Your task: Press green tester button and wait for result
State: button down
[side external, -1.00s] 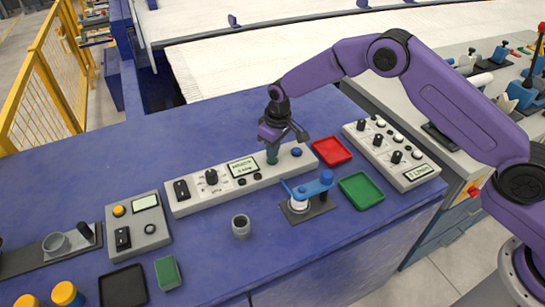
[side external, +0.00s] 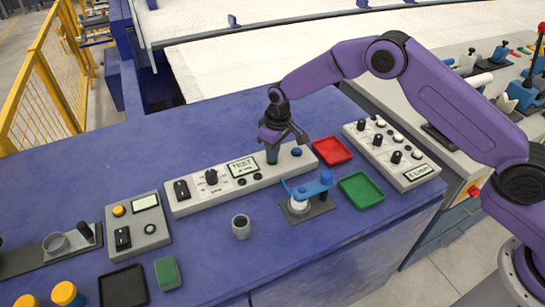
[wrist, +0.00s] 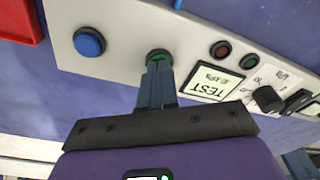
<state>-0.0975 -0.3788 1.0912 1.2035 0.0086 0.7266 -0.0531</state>
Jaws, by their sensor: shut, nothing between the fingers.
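The tester (side external: 220,190) is a long light-grey panel on the blue bench. Its display (wrist: 213,82) reads TEST with a kPa line below. The green button (wrist: 155,52) sits in the panel, mostly covered by my fingertips, with green showing at its rim. My gripper (wrist: 158,66) is shut and empty, pointing down with its tips at the green button; they appear to touch it. In the side view my gripper (side external: 272,160) is between the display and a blue button (side external: 296,152). A dark red lamp (wrist: 220,49) and a dark green lamp (wrist: 249,62) look unlit.
A blue clamp fixture (side external: 312,187) holding a white part stands in front of the tester. A grey pipe piece (side external: 241,226) stands nearby. A red tray (side external: 332,151), a green tray (side external: 361,190) and a knobbed panel (side external: 391,152) lie to the right. The bench behind is clear.

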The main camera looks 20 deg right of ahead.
jog(key=shift+r, duration=3.45)
jog(key=shift+s+r, duration=0.1)
jog(key=s+d+r+n, duration=0.2)
jog(key=s+r, duration=0.3)
jog(key=s, duration=0.4)
jog(key=s+d+r+n, duration=0.1)
jog(key=s+d+r, duration=0.1)
jog(key=s+r, duration=0.6)
jog(key=s+d+n, duration=0.1)
jog(key=s+d, duration=0.4)
jog(key=s, duration=0.3)
jog(key=s+d+n, duration=0.1)
jog(key=s+d, duration=0.4)
jog(key=s, duration=0.4)
jog(key=s+d+n+g, duration=0.1)
jog(key=s+d, duration=0.4)
jog(key=s, duration=0.3)
jog(key=shift+s+d+f+n, duration=0.2)
jog(key=shift+d+f+n, duration=0.1)
